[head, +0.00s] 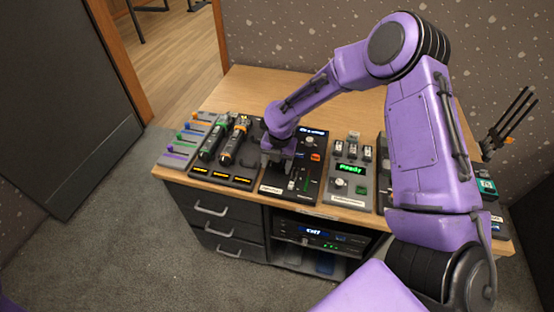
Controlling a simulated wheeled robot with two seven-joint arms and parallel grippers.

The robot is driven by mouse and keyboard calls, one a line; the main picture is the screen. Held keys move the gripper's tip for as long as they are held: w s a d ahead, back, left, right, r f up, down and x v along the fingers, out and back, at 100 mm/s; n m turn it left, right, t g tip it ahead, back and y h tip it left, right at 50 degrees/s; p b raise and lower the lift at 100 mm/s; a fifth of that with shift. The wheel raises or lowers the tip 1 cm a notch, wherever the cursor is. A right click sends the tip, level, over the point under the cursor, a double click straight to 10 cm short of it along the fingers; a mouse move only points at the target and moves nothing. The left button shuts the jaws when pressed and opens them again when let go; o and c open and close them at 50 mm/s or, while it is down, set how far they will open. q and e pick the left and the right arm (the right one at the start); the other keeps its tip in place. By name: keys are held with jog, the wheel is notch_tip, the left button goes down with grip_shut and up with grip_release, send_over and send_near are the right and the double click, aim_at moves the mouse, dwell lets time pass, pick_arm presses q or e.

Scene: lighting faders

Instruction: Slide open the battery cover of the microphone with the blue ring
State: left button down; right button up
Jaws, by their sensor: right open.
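A dock (222,182) at the left of the desk has several lit orange displays along its front. A dark microphone with a green ring (211,144) and one with an orange ring (234,142) lie in it. I cannot make out a microphone with a blue ring, nor a battery cover. My right arm reaches in from the right. Its gripper (277,160) points down over the black panel (308,182), just right of the dock, and is open with nothing seen between its fingers. Whether it touches the panel is unclear. My left gripper is not in view.
A rack with coloured pieces (187,139) stands at the far left. A unit with a green display (350,172) stands right of the panel. My arm hides part of the right side. The desk's back (262,87) is bare, with drawers (215,211) below the front.

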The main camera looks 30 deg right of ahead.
jog(key=shift+w+f, duration=0.1)
jog(key=shift+w, duration=0.05)
jog(key=c, duration=1.1)
jog(key=shift+s+a+p, duration=1.15)
jog(key=shift+s+a, duration=0.85)
jog(key=shift+a, duration=0.3)
jog(key=o, duration=1.1)
